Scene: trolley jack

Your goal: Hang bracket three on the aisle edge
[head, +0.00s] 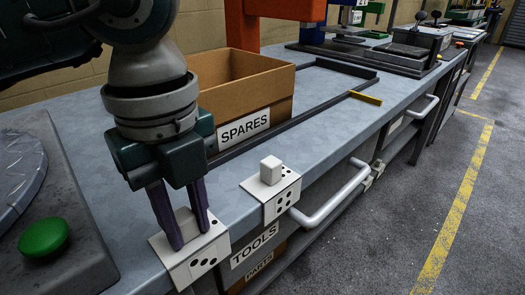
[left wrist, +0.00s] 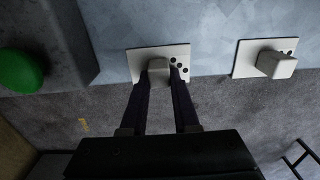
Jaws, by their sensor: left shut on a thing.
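My left gripper (head: 180,228) points down at the near front edge of the grey bench (head: 205,110), shut on the grey block of a white bracket (head: 175,272). This bracket has black dots; its plate lies at the bench edge with a flap facing the aisle. Whether it bears fully on the edge I cannot tell. In the left wrist view the fingers (left wrist: 160,80) straddle the block of the same bracket (left wrist: 141,54). A second white bracket (head: 257,188) with dots and a grey block sits on the edge to the right, apart from the gripper. My right gripper is out of view.
A cardboard SPARES box (head: 270,95) stands behind the gripper. A green button (head: 43,236) is on a dark unit at left. A light handle rail (head: 335,195) sticks out below the edge, with TOOLS and PARTS bins underneath. The aisle floor (head: 400,210) is clear.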

